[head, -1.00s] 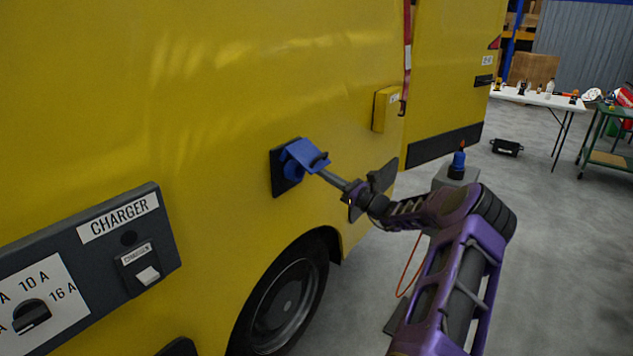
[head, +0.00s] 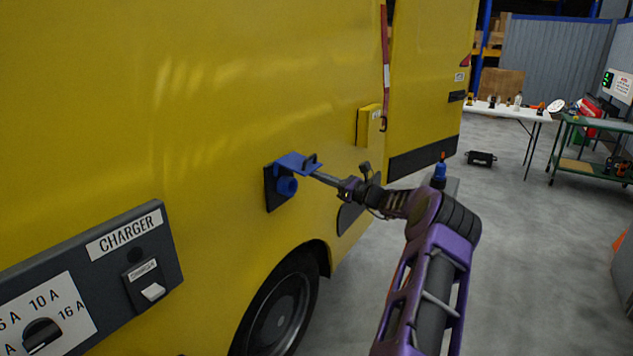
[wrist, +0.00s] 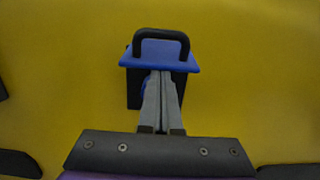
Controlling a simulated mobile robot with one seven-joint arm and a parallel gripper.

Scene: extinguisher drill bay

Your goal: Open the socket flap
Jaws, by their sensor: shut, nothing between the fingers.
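The blue socket flap (head: 297,163) on the yellow vehicle side stands swung up, roughly level, above the round blue socket (head: 287,187). A black handle (head: 310,160) sits at the flap's outer edge. In the wrist view the flap (wrist: 140,58) and its black handle (wrist: 160,36) are above my fingers, which partly hide the dark backing plate (wrist: 133,97). My gripper (head: 314,175) is shut and empty. Its fingertips (wrist: 160,76) are just under the flap, and they seem to touch its underside.
A grey charger panel (head: 100,265) is at the lower left, and a yellow box (head: 369,126) with a red strap (head: 385,60) above it is to the right. A wheel (head: 279,310) is below the socket. The floor to the right is mostly free.

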